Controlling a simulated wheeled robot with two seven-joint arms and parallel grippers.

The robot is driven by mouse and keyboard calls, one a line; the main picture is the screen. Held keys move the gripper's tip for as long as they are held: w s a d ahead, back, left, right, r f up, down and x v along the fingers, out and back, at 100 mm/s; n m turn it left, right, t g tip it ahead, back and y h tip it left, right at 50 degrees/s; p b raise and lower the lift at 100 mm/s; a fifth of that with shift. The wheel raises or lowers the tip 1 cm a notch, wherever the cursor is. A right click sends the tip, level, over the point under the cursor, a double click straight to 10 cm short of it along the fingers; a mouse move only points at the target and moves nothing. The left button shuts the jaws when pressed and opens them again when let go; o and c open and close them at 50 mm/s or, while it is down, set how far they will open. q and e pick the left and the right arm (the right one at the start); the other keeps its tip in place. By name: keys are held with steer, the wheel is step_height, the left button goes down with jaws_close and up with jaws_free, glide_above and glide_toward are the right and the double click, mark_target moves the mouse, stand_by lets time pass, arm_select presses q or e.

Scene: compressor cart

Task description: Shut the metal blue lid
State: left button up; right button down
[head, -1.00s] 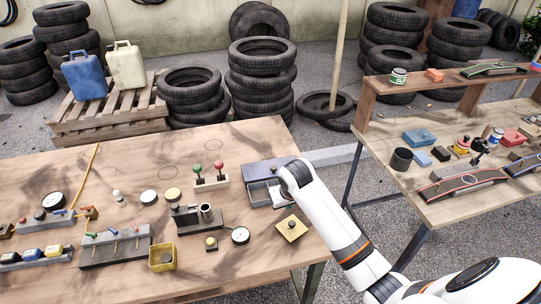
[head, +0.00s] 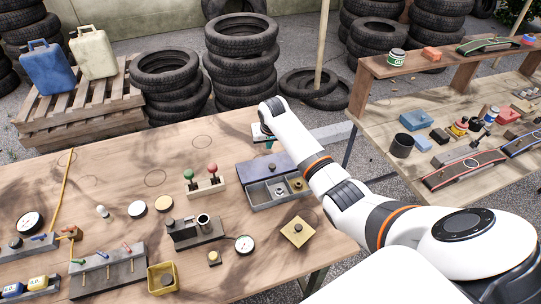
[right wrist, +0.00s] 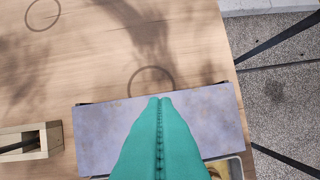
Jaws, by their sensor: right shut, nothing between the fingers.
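The metal blue lid (head: 266,167) belongs to a grey-blue box (head: 276,200) near the far right of the wooden table. It stands open at the box's back side, leaving the front compartments uncovered with small parts in them. In the right wrist view the lid (right wrist: 100,135) is a broad, scuffed blue-grey panel. My right gripper (head: 268,146) is just beyond the lid in the head view, its teal fingers partly hidden by my wrist. In the right wrist view the shut, empty fingers (right wrist: 160,99) reach across the lid to its far edge; contact is unclear. My left gripper is out of view.
A wooden stand with red and green knobs (head: 205,187) is left of the box. A yellow plate with a knob (head: 298,231) lies in front. Bare table lies behind the box. A second bench (head: 440,200) stands to the right.

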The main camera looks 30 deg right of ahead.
mark_target(271, 157)
steer(key=x, duration=0.2)
steer(key=shift+w+f, duration=0.15)
steer(key=shift+f, duration=0.1)
steer(key=shift+s+a+f+p, duration=0.1)
steer(key=shift+s+a+p, duration=0.1)
steer(key=shift+s+p, duration=0.35)
steer(key=shift+s+a+f+p, duration=0.1)
steer(key=shift+s+a+p, duration=0.1)
steer(key=shift+s+p, duration=0.35)
steer(key=shift+s+a, duration=0.1)
steer(key=shift+s, duration=0.4)
steer(key=shift+s+a+f, duration=0.15)
steer(key=shift+s+f, duration=0.05)
steer(key=shift+s, duration=0.1)
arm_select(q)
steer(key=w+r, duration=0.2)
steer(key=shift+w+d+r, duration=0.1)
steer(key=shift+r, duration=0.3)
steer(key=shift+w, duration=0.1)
